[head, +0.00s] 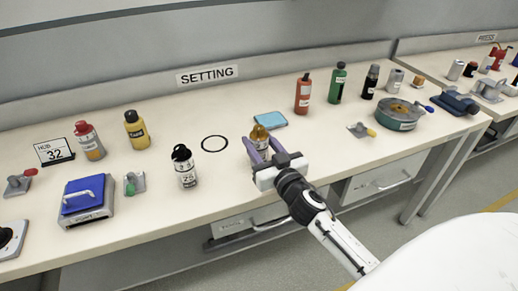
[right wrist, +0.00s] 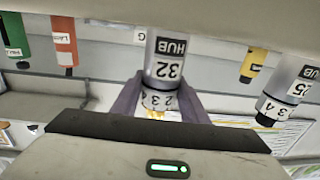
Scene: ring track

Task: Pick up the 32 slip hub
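The 32 slip hub is a grey cylinder with an amber top, near the front of the bench in the head view (head: 260,134). In the right wrist view the hub (right wrist: 165,45) appears upside down, with its "32 HUB" label and a numbered ring showing. My right gripper (head: 262,146) has one purple finger on each side of the hub. The fingers look very close to the ring; whether they press on it is unclear. I cannot tell whether the hub's base is on the bench. My left gripper is not in view.
A black-topped 25 hub (head: 185,168) stands left of my gripper. A black ring outline (head: 214,143) and a blue pad (head: 270,120) lie behind. A "HUB 32" card (head: 55,151) stands at left; red (head: 303,94) and green (head: 338,83) bottles stand at back right.

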